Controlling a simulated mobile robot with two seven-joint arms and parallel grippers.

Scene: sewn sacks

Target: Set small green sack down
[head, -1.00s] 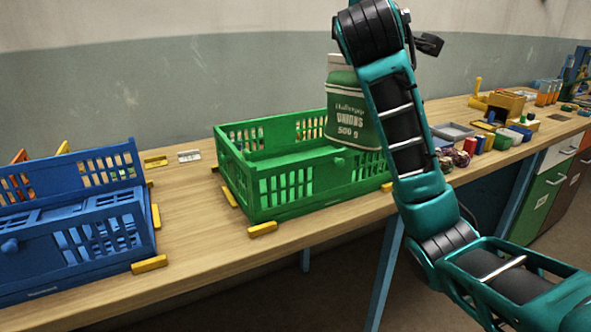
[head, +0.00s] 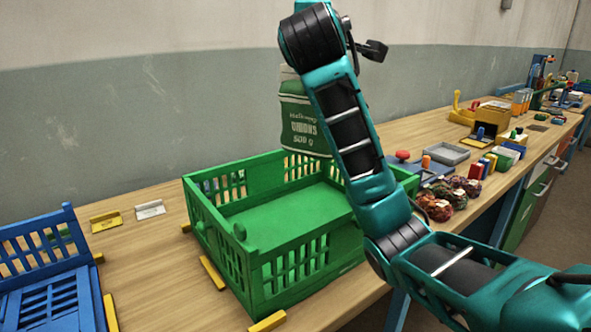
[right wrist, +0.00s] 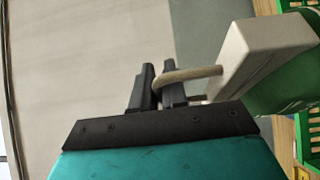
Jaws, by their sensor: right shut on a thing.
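The small green sack (head: 303,118), with a pale top and white lettering that includes "500 g", hangs above the green crate (head: 262,262), over its back part. My right arm partly covers the sack, and my right gripper is hidden behind the arm in the head view. In the right wrist view my right gripper (right wrist: 158,88) is shut on a beige loop at the sack's pale top; the sack's green body (right wrist: 285,92) shows at the right. The visible crate floor is empty. My left gripper is not in view.
A blue crate (head: 85,290) stands at the left, with yellow blocks beside it. Small yellow and white plates (head: 150,210) lie between the crates. To the right are net bags (head: 436,205), a grey tray (head: 450,153) and coloured small items. A wall stands behind.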

